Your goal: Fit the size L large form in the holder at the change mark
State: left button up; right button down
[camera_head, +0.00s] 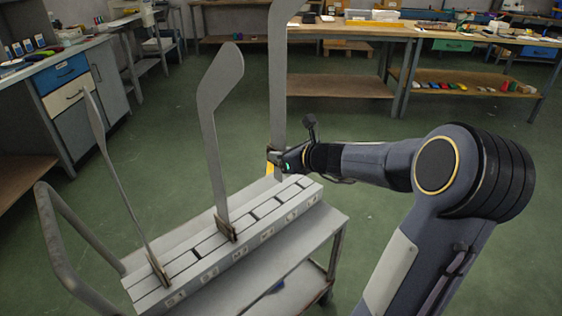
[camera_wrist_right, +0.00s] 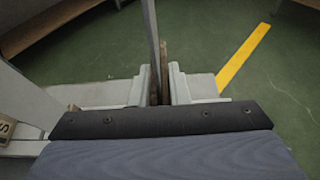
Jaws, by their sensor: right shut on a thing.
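A tall grey flat form (camera_head: 278,80), the largest in view, stands upright in my right gripper (camera_head: 277,160). The gripper is shut on its lower part, over the far right end of the rack. In the right wrist view, the form (camera_wrist_right: 151,30) runs up between the two fingers (camera_wrist_right: 157,88). The form's foot is hidden behind the gripper and rack, so I cannot tell whether it touches a slot. The pale holder rack (camera_head: 190,285) has several slots with small labels along its front. I cannot pick out the change mark. My left gripper is not in view.
Two other grey forms stand in the rack: one in the middle (camera_head: 215,120) and a thin, edge-on one (camera_head: 125,185) at left. The rack sits on a trolley (camera_head: 325,235) with a tubular handle (camera_head: 75,245). Benches line the back and left; green floor is open between.

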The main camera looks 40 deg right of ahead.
aim_at(281, 109)
notch_tip(281, 109, up, 5)
jog(key=shift+r+p, duration=0.1)
jog(key=shift+p, duration=1.05)
jog(key=shift+r+p, duration=3.75)
jog(key=shift+r, duration=0.15)
